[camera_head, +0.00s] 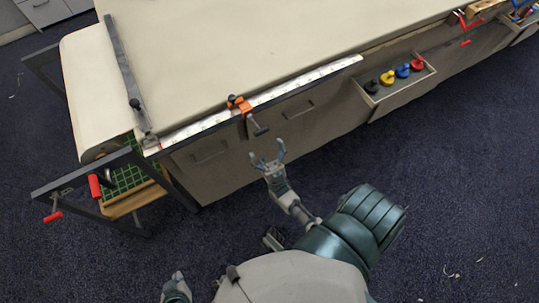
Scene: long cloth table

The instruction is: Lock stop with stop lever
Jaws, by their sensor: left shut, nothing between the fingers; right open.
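The stop (239,104), orange with dark parts, sits on the white scale rail (310,79) along the table's front edge. A dark lever (257,128) hangs from its front side, tilted down and right. Whether the stop is locked cannot be told. My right gripper (266,157) is open and empty, in front of the cabinet and just below the lever, apart from it. My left gripper (178,276) is shut and empty low at the bottom edge, far from the stop; it is small and partly cut off.
The cloth table (240,45) is bare. A long dark bar (122,65) crosses its left end.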

